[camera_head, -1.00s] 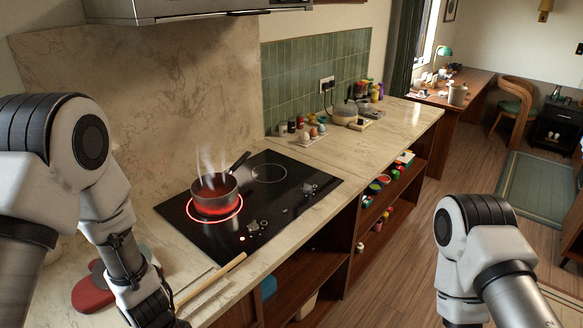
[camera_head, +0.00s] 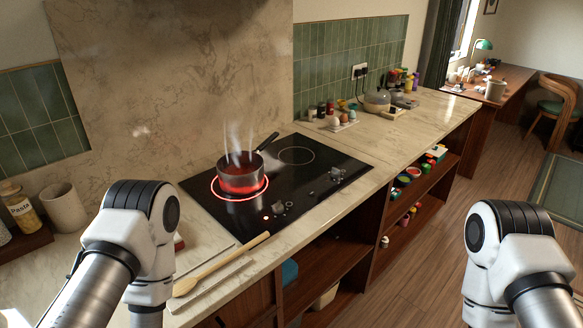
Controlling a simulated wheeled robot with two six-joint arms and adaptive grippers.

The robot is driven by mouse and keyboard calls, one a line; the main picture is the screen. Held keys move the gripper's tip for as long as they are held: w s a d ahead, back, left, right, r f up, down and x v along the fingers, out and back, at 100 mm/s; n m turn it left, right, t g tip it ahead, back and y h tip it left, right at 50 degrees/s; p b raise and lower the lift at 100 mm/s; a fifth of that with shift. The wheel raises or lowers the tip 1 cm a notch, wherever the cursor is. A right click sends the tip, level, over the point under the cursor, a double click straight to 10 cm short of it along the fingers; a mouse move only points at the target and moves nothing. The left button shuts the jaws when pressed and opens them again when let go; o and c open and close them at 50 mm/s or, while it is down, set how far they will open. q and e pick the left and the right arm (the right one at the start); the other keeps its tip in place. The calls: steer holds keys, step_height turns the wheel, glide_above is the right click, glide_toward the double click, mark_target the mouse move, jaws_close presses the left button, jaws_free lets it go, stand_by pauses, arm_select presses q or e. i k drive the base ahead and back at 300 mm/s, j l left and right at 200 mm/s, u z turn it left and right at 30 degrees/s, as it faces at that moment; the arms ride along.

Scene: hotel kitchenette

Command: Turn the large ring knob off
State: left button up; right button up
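The black cooktop (camera_head: 225,205) is set in the counter, with a glowing red ring around a small saucepan (camera_head: 240,178) that steams and holds red contents. My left arm stands at the lower left, to the left of the cooktop, and my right arm at the lower right, away from the counter. Neither gripper's fingers show.
A wooden spoon (camera_head: 222,264) lies on a board at the counter's front edge, between my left arm and the cooktop. A pasta jar (camera_head: 20,209) and white cup (camera_head: 64,207) stand at the left. The pan's black handle (camera_head: 267,141) points back right. Open shelves lie below.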

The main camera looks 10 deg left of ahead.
mark_target(278, 209)
steer(key=l+u, duration=0.2)
steer(key=u, duration=0.2)
steer(key=l+u, duration=0.2)
steer(key=u, duration=0.15)
steer(key=k+l+u, duration=0.1)
steer(key=u, duration=0.3)
steer(key=k+l+u, duration=0.1)
steer(key=u, duration=0.25)
steer(key=k+l, duration=0.05)
steer(key=l, duration=0.05)
